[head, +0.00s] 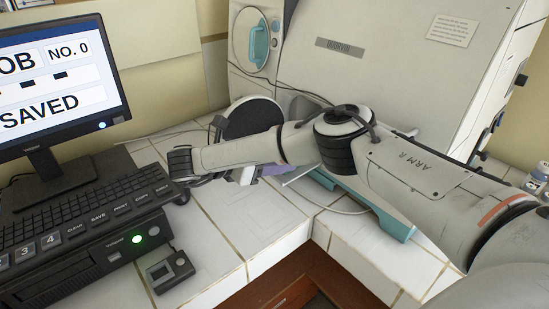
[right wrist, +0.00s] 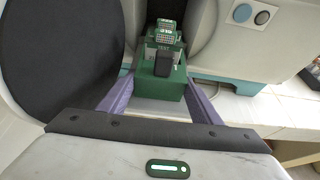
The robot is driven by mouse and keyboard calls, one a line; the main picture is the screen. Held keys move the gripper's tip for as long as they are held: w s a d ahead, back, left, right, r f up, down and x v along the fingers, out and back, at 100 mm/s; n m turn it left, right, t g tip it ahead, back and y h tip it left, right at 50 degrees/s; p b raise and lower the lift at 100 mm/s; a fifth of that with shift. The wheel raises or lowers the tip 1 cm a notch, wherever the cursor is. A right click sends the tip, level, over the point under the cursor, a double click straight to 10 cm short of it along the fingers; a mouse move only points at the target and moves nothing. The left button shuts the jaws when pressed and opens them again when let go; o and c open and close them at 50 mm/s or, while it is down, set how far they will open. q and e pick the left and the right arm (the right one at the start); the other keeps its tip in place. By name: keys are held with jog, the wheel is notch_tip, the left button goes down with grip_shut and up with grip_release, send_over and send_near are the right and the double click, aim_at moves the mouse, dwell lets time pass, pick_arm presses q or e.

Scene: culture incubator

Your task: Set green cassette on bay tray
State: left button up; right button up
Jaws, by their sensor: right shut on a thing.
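The green cassette (right wrist: 158,85) sits between the two purple fingers of my right gripper (right wrist: 160,92) in the right wrist view. My right gripper is shut on it. A smaller green part with light lettering shows at its far end. In the head view my right gripper (head: 268,171) is above the white tiled counter, in front of the incubator, partly hidden by my arm. The cassette is hidden there. I cannot make out a bay tray with certainty. My left gripper is not in view.
A large pale incubator (head: 360,75) stands behind my arm, with a teal strip (head: 385,220) low along its front. A round black disc (head: 253,118) stands beside the gripper. A monitor (head: 55,80) and a keyboard console (head: 85,230) occupy the left.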

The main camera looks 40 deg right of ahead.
jog(key=o, duration=1.1)
jog(key=shift+f, duration=0.1)
jog(key=v, duration=1.2)
